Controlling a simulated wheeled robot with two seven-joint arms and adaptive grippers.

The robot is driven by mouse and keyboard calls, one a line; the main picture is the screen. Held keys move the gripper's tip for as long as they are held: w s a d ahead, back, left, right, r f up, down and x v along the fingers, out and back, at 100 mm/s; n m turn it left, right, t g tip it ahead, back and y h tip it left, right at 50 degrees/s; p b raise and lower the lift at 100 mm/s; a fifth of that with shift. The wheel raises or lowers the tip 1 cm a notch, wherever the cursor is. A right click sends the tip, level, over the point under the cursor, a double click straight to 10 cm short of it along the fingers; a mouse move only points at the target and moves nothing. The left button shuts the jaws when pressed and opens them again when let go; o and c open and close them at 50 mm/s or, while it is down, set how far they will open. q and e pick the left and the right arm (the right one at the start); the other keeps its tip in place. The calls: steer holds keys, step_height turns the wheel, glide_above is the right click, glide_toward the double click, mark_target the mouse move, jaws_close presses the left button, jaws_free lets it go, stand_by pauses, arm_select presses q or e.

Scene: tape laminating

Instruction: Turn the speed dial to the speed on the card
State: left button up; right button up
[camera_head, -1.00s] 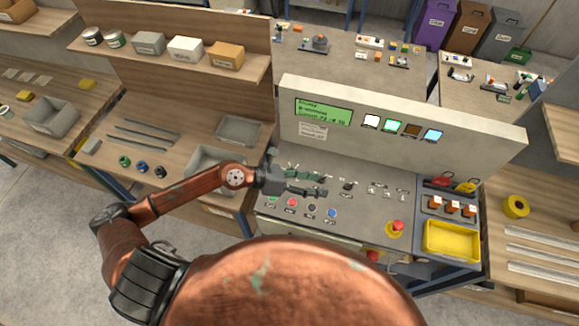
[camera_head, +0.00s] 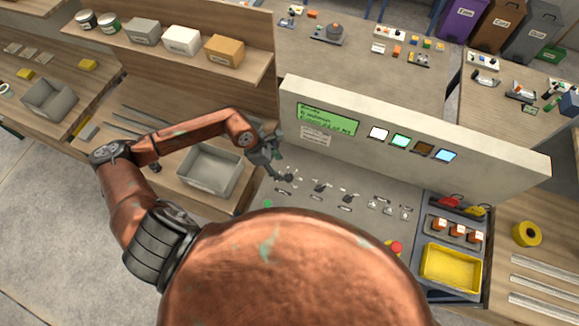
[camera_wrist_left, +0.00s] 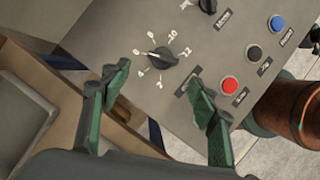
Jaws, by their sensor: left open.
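The speed dial is a black knob with a white pointer line in the left wrist view (camera_wrist_left: 162,57), ringed by printed numbers. Its pointer is turned toward the left of that picture. In the head view it seems to be the leftmost knob (camera_head: 288,178), partly behind the gripper. My left gripper (camera_head: 274,168) hangs over the panel's left end, pointing down. Its green-padded fingers (camera_wrist_left: 158,76) are apart, with the dial seen between and beyond their tips, and nothing is held. A small white card (camera_head: 317,136) sits under the green display (camera_head: 329,119); its print is too small to read.
In the left wrist view, a red button (camera_wrist_left: 229,86), a black button (camera_wrist_left: 254,54) and a blue button (camera_wrist_left: 277,23) line the panel's edge. Another black knob (camera_wrist_left: 208,5) is near. An upright console wall (camera_head: 480,160) stands behind. A grey bin (camera_head: 208,172) is left.

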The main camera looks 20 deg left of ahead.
mark_target(288, 175)
arm_select(q)
steer(key=x, duration=0.3)
steer(key=p+x, duration=0.1)
steer(key=x, duration=0.2)
steer(key=shift+d+r, duration=0.15)
steer(key=shift+d, duration=0.25)
steer(key=shift+w+d+f, duration=0.1)
steer(key=shift+f, duration=0.35)
steer(key=c, duration=1.1)
steer(key=shift+c, duration=0.3)
arm_select(e)
steer(key=s, duration=0.1)
steer(key=s+r, duration=0.1)
steer(key=shift+s+a+r, duration=0.1)
steer(key=shift+s+a, duration=0.05)
steer(key=shift+s, duration=0.25)
